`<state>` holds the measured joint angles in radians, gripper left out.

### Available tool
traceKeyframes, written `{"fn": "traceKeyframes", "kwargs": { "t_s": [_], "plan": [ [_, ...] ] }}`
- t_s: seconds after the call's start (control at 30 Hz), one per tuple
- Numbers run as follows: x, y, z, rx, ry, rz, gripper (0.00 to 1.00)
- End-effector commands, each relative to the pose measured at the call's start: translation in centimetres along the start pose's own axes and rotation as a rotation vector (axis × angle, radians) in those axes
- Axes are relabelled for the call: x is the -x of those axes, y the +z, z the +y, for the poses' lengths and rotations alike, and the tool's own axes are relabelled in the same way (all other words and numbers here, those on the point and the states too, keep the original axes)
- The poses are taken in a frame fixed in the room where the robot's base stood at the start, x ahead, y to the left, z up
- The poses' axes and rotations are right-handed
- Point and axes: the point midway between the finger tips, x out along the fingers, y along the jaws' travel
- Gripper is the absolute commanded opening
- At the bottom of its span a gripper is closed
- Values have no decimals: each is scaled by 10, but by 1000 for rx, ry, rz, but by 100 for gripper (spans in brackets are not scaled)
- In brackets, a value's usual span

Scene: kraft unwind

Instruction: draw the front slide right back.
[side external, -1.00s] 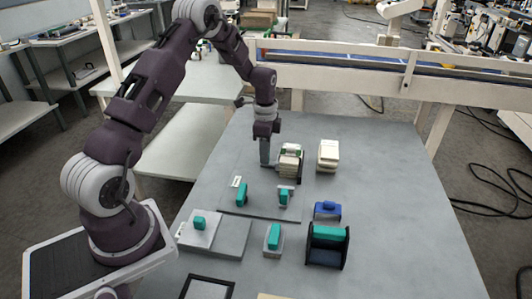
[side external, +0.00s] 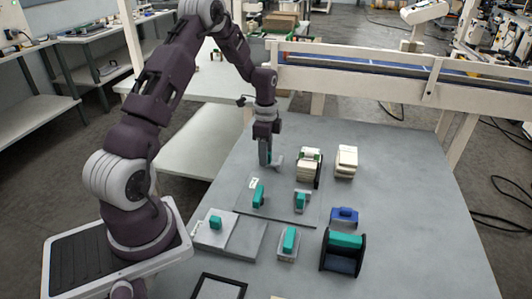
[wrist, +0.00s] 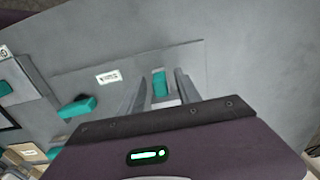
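My gripper (side external: 268,162) points straight down at the rear left of the grey table. In the wrist view its two fingers (wrist: 161,75) stand apart, one on each side of a teal handle (wrist: 160,84) on a light grey base; gaps show beside the handle. In the side view that base (side external: 277,160) shows just right of the fingertips, and the handle is mostly hidden. Other teal handles stand nearer the camera: one by a white label (side external: 258,195), one on a small grey base (side external: 303,201), one on a light plate (side external: 216,222). Which is the front slide is not clear.
A kraft-coloured stack with a dark holder (side external: 308,165) stands right of my gripper, with a pale stack (side external: 346,161) beyond. A blue block (side external: 344,215), a dark teal-topped rack (side external: 343,250) and another teal-handled piece (side external: 289,242) are nearer. The table's right side is clear.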

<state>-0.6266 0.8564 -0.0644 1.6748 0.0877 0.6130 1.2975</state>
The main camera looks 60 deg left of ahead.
Motion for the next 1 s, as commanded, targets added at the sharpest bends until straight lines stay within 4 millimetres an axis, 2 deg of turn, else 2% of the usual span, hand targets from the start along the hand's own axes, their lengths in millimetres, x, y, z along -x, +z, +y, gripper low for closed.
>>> {"fn": "traceKeyframes", "kwargs": {
  "t_s": [0.13,0.3,0.4,0.8,0.87,0.9,0.97,1.0],
  "plan": [
    [12,0,-1,0,-3,1,40],
    [48,0,-1,0,-4,1,40],
    [63,0,-1,1,-3,1,40],
    [77,-2,2,6,-7,0,40],
    [96,-11,12,29,-30,2,40],
    [116,-20,24,59,-56,7,40],
    [155,-35,53,127,-103,23,40],
    [181,-44,78,182,-135,41,40]
  ]
}}
